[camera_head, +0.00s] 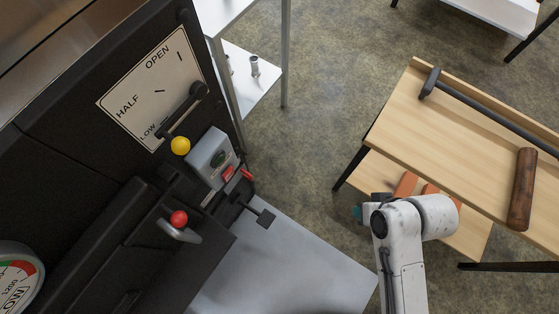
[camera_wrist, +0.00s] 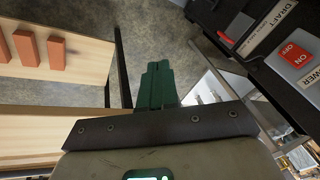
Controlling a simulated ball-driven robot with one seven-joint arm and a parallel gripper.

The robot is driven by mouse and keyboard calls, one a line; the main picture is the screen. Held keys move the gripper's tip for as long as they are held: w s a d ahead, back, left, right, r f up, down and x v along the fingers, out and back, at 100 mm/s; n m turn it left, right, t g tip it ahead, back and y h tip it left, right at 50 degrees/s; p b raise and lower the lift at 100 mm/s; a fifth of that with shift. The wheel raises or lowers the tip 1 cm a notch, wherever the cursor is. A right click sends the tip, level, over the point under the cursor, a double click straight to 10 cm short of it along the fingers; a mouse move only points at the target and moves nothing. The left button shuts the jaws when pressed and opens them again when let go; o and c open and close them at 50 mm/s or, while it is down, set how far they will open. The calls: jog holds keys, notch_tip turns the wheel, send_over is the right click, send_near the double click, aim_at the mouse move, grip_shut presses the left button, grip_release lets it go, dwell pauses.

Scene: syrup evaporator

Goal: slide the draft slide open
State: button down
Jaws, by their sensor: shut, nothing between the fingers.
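A dark T-shaped handle (camera_head: 264,217) sticks out from the lower right side of the black evaporator front (camera_head: 90,175), and I take it for the draft slide. In the wrist view, a white label reading DRAFT (camera_wrist: 268,28) is on the black front at the upper right, with a dark block (camera_wrist: 237,27) beside it. I cannot tell how far the slide is drawn out. My gripper's green fingers (camera_wrist: 157,68) are shut and empty, over the floor and apart from the front. In the head view only a small green part of my gripper (camera_head: 357,212) shows, right of the handle.
A grey switch box (camera_head: 212,158) with red parts, a yellow-knobbed lever (camera_head: 181,145) and a red-knobbed lever (camera_head: 179,218) are on the front. A wooden table (camera_head: 440,130) stands at right, holding a brown roller. A grey plate (camera_head: 290,260) lies below the handle.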

aim_at(236, 181)
jog(key=w+a+f+m+t+y+b, duration=0.2)
jog(key=w+a+f+y+b, duration=0.1)
jog(key=w+a+f+b, duration=0.45)
jog(key=w+a+f+m+t+y+b, duration=0.2)
jog(key=w+a+f+m+y+b, duration=0.15)
jog(key=a+f+b, duration=0.4)
jog(key=w+a+f+m+t+y+b, duration=0.25)
jog(key=w+a+f+b, duration=0.3)
jog(key=f+b, duration=0.45)
jog(key=f+b+x, duration=0.1)
jog(key=b+x, duration=0.1)
jog(key=x, duration=0.9)
jog(key=shift+w+d+f+n, duration=0.2)
jog(key=shift+n, duration=0.2)
jog(key=shift+s+a+r+p, duration=0.1)
jog(key=shift+s+a+p, duration=0.55)
jog(key=shift+s+a, duration=0.4)
jog(key=shift+s+a+r+p, duration=0.1)
jog(key=shift+s+a+p, duration=0.65)
jog(key=shift+s, duration=0.5)
jog(key=shift+s+a+p, duration=0.5)
jog(key=shift+s+a, duration=0.55)
jog(key=shift+s, duration=0.1)
jog(key=shift+w+d+b, duration=0.4)
jog(key=shift+w, duration=0.2)
jog(key=f+v, duration=0.1)
jog(key=v, duration=0.8)
jog(key=shift+s+d+p, duration=0.2)
jog(key=shift+d+p, duration=0.1)
jog(key=shift+p, duration=0.15)
